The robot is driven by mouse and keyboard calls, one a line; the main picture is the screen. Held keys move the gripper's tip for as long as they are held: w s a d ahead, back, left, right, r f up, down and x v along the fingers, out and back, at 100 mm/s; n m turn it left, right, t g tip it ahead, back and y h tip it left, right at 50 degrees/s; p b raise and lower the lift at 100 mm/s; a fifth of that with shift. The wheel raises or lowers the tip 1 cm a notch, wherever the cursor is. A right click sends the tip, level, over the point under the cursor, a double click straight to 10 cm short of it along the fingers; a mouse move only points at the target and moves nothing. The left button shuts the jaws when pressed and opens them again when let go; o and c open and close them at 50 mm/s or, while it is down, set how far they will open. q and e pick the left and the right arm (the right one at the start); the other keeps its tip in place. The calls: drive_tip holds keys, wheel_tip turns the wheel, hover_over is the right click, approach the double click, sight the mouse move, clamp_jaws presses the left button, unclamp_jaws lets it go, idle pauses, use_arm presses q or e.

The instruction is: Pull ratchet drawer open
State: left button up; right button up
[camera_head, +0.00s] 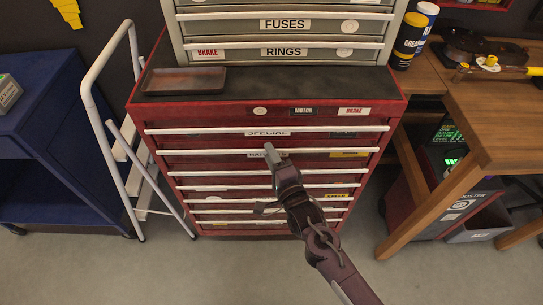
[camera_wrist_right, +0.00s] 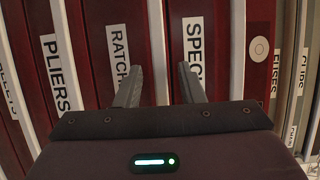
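The ratchet drawer is a red drawer front in the tool cabinet, with a white bar handle (camera_head: 330,151) along its top. Its label (camera_wrist_right: 121,50) reads "RATCH..." in the right wrist view, partly hidden by a finger. The drawer looks closed, flush with its neighbours. My right gripper (camera_head: 272,153) is at the middle of this handle and hides part of the label in the head view. In the right wrist view its two fingers are apart, with the handle (camera_wrist_right: 157,45) running between them. I cannot tell whether they touch it. My left gripper is not in view.
The special drawer (camera_head: 268,133) is just above, with several red drawers below. A grey drawer chest (camera_head: 285,38) and a dark tray (camera_head: 184,80) sit on top. A white folding frame (camera_head: 112,130) and blue cart stand left, a wooden bench (camera_head: 500,110) right. Floor in front is clear.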

clamp_jaws()
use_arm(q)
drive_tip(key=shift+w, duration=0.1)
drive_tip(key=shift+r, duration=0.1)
use_arm(e)
drive_tip(key=shift+s, duration=0.15)
